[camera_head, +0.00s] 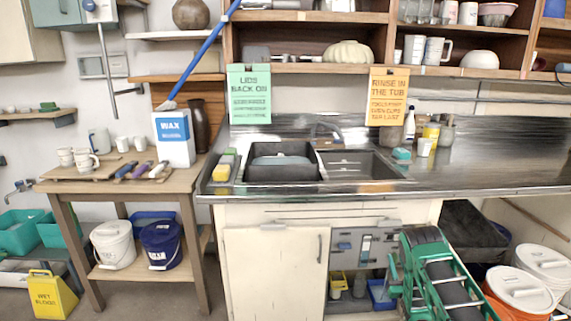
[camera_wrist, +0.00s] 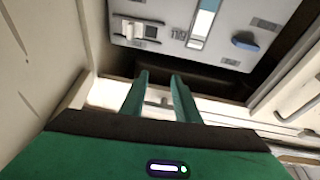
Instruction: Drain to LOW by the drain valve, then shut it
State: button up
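A grey control panel (camera_head: 345,243) hangs in the opening under the sink. I cannot tell which part is the drain valve, and the small labels are unreadable. My green gripper (camera_wrist: 160,80) is open and empty, its two fingers apart, below the panel in the wrist picture and touching nothing visible. In the head view my gripper (camera_head: 392,272) is at the panel's lower right.
A cabinet door (camera_head: 272,270) stands left of the opening, with its side wall close to my gripper. A yellow container (camera_head: 338,284) and a blue container (camera_head: 381,295) stand below the panel. Lidded buckets (camera_head: 520,288) stand at the right. The sink (camera_head: 283,163) is above.

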jog(key=w+d+r+m+g+h, duration=0.1)
jog(key=w+d+r+g+h, duration=0.2)
jog(key=r, duration=0.4)
jog(key=d+r+m+g+h, duration=0.1)
jog(key=d+r+g, duration=0.1)
jog(key=d+r, duration=0.4)
jog(key=s+d+r+m+g, duration=0.3)
jog(key=s+r+g, duration=0.3)
jog(key=s+r, duration=0.7)
jog(key=s+a+r+m+g, duration=0.1)
jog(key=s+a+r+g, duration=0.15)
jog(key=s, duration=0.75)
jog(key=s+a+r+g, duration=0.1)
jog(key=s+r+g, duration=0.2)
jog(key=s, duration=0.8)
jog(key=s+a+g+y, duration=0.1)
jog(key=s+a, duration=0.3)
jog(key=s, duration=0.5)
jog(key=s+a+r+g+y, duration=0.1)
jog(key=s+a, duration=0.4)
jog(key=s, duration=0.5)
jog(key=s+a+r+g+y, duration=0.1)
jog(key=s+a+g+y, duration=0.1)
jog(key=s, duration=0.8)
jog(key=shift+s+a+r+g+y, duration=0.15)
jog(key=shift+a+g+y, duration=0.3)
jog(key=shift+a, duration=0.8)
